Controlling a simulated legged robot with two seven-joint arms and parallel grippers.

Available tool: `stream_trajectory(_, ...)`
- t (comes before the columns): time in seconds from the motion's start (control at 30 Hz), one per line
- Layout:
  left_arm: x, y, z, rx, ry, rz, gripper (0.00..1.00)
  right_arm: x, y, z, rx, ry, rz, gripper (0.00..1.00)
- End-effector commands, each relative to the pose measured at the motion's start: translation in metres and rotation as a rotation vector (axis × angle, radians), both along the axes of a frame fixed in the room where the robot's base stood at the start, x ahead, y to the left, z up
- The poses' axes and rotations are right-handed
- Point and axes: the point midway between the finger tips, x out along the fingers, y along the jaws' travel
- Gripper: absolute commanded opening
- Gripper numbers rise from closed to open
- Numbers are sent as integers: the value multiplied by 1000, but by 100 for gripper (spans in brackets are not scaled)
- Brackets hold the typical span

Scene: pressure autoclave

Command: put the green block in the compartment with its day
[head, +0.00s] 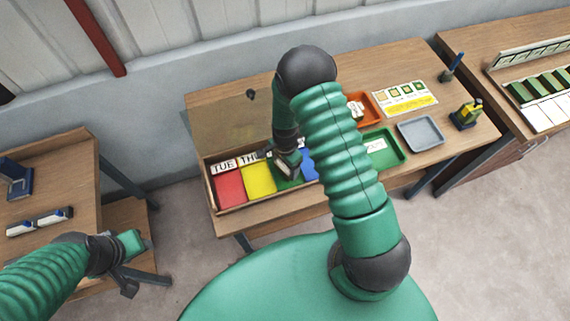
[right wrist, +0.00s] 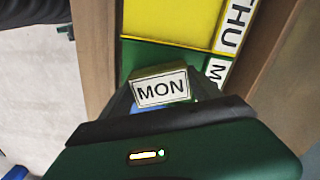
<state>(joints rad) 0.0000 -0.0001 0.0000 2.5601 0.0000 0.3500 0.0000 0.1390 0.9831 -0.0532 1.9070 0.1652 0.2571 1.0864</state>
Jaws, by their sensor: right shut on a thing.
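The green block (right wrist: 162,88) shows a white face reading MON in the right wrist view. My right gripper (head: 288,168) is shut on it, over the green compartment (right wrist: 140,55) of the long wooden tray (head: 211,192). A label starting with M (right wrist: 216,72) is beside that compartment, partly hidden. The yellow compartment (head: 261,178) is labelled THU and the red compartment (head: 229,188) TUE. A blue compartment (head: 309,168) is partly hidden by my right arm. I cannot tell whether the block touches the tray floor. My left gripper (head: 130,275) is at lower left, away from the tray.
An orange tray (head: 367,123), a green tray (head: 399,154) and a grey tray (head: 421,133) stand on the table's right side, with a printed card (head: 405,98) behind. Another bench (head: 60,165) is at left.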

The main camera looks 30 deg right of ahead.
Motion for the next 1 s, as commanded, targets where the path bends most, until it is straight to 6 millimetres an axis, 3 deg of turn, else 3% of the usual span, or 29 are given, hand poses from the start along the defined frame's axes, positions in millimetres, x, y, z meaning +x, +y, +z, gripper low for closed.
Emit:
stream_trajectory(0.27, 0, 0, 4, 0, 0, 0, 45, 1, 1, -10, -1, -3, 1, 31)
stream_trajectory(0.3, 0, 0, 4, 0, 0, 0, 45, 1, 1, -10, -1, -2, 1, 77)
stream_trajectory(0.43, 0, 0, 4, 0, 0, 0, 45, 1, 1, -10, -1, -3, 1, 94)
stream_trajectory(0.77, 0, 0, 3, 0, 0, 0, 45, 1, 0, -7, 0, -4, 1, 94)
stream_trajectory(0.87, 0, 0, -1, 0, 0, 0, 45, 2, 0, 4, -1, -5, 1, 94)
stream_trajectory(1.0, 0, 0, -11, 0, 0, 0, 45, 2, 1, 38, -1, -10, 1, 94)
